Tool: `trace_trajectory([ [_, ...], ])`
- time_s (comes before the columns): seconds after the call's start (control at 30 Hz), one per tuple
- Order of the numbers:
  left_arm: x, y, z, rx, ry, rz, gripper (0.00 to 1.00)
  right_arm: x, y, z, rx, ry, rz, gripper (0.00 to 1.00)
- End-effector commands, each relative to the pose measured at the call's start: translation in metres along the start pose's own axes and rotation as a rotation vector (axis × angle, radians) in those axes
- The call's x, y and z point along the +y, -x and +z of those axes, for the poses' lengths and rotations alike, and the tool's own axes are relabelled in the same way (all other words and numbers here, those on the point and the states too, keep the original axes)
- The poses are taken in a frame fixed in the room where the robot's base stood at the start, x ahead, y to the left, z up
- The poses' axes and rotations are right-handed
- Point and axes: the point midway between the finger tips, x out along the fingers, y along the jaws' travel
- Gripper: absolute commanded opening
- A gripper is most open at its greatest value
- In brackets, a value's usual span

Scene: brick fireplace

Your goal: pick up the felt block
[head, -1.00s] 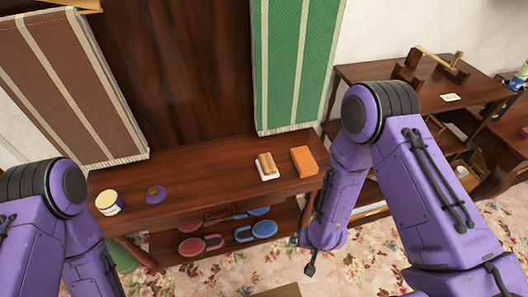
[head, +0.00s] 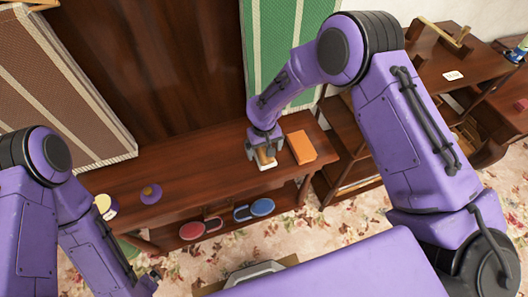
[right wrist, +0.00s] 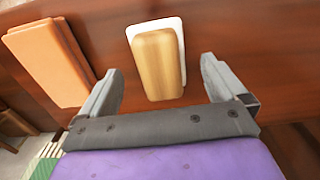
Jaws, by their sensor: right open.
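The felt block (head: 266,161), a tan, wood-coloured bar with a white layer under it, lies on the dark wooden shelf top (head: 205,172). In the right wrist view the block (right wrist: 158,66) is upright in the picture, ahead of the palm. My right gripper (head: 265,150) is directly over it in the head view, open and partly hiding it. In the right wrist view its fingers (right wrist: 160,72) are spread on either side of the block, with a gap at each side. My left gripper (head: 152,279) is low at the left, small and dark, its jaws unclear.
An orange box (head: 302,147) lies close to the right of the block; it also shows in the right wrist view (right wrist: 50,60). A purple round item (head: 151,193) and a cream pot (head: 105,206) stand further left. Red (head: 192,230) and blue (head: 262,207) items lie on the lower shelf.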

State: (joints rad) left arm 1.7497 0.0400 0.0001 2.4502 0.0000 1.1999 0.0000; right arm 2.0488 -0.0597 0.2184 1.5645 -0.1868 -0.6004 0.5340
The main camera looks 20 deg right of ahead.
Motion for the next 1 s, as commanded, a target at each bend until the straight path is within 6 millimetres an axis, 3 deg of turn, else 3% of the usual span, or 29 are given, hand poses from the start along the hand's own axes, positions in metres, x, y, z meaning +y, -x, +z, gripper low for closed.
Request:
trace_trajectory([
  [0.03, -0.001, 0.008, -0.003, 0.000, 0.000, 0.000, 1.00, -0.001, -0.006, 0.001, -0.003, 0.000, -0.001, 0.98],
  [0.17, -0.001, 0.008, -0.004, 0.001, 0.000, 0.000, 1.00, 0.000, -0.024, 0.000, 0.000, 0.001, 0.000, 0.98],
  [0.4, -0.001, 0.007, -0.003, 0.000, 0.000, 0.000, 1.00, 0.000, -0.027, 0.000, 0.001, 0.000, 0.000, 0.95],
  [0.57, -0.001, 0.007, -0.003, 0.000, 0.000, 0.000, 1.00, 0.000, -0.027, 0.000, 0.001, 0.001, 0.000, 0.43],
  [0.6, -0.001, 0.007, -0.003, 0.000, 0.000, 0.000, 1.00, 0.000, -0.027, 0.000, 0.001, 0.000, 0.000, 0.37],
  [0.87, -0.001, 0.007, -0.003, 0.000, 0.000, 0.000, 1.00, 0.000, -0.026, 0.000, 0.001, 0.000, 0.000, 0.37],
  [1.0, 0.000, 0.006, -0.003, 0.000, 0.000, 0.000, 1.00, 0.000, -0.016, -0.001, 0.003, 0.001, 0.000, 0.37],
])
